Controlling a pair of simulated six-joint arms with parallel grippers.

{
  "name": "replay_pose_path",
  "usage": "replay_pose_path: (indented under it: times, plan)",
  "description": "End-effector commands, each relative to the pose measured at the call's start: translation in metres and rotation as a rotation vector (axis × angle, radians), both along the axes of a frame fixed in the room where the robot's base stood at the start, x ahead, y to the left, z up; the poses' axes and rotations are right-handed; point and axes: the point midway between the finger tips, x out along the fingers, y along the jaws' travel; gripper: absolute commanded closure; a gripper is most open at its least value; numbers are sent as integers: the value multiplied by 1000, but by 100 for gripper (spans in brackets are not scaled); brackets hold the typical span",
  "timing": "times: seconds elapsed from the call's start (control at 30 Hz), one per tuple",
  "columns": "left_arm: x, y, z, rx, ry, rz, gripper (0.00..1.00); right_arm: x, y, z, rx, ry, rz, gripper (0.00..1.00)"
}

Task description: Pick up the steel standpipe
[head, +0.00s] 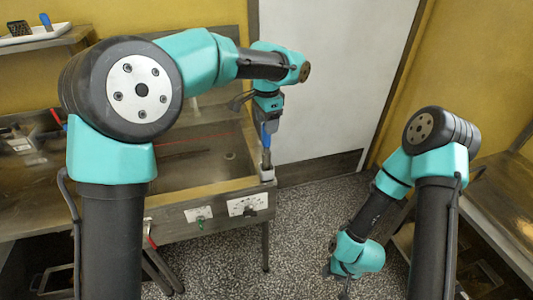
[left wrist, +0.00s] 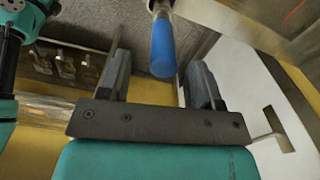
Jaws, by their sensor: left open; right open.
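The steel standpipe (head: 266,158) appears to be the upright steel piece with a blue upper sleeve at the front right corner of the steel basin. Its blue sleeve shows in the left wrist view (left wrist: 163,48), with a bit of steel at the top edge. My left gripper (head: 267,115) is at the top of the sleeve in the head view. In the left wrist view my left gripper (left wrist: 158,72) is open, with the sleeve's end between its two fingers. Contact cannot be told. My right gripper (head: 344,288) hangs low over the floor, small and partly hidden, away from the pipe.
The steel basin (head: 190,172) has a drain (head: 230,155) and a front panel with labels (head: 248,204). A white door (head: 335,80) stands behind. A shelf with a white tray (head: 30,36) is at upper left. Speckled floor (head: 225,260) lies open in front. A bench (head: 505,190) is at right.

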Motion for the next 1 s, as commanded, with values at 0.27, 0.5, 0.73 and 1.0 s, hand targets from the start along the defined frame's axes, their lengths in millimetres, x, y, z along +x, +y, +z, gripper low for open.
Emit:
replay_pose_path:
  times: [0.27,0.5,0.73,1.0]
  plan:
    - [0,0,-7,1,3,0,41,0,0,0,0,0,0,57]
    - [3,1,-38,3,3,0,41,0,0,0,0,0,0,57]
    - [3,2,-52,1,0,0,41,0,0,0,0,0,0,57]
    - [3,1,-52,0,0,0,41,0,0,0,0,0,0,57]
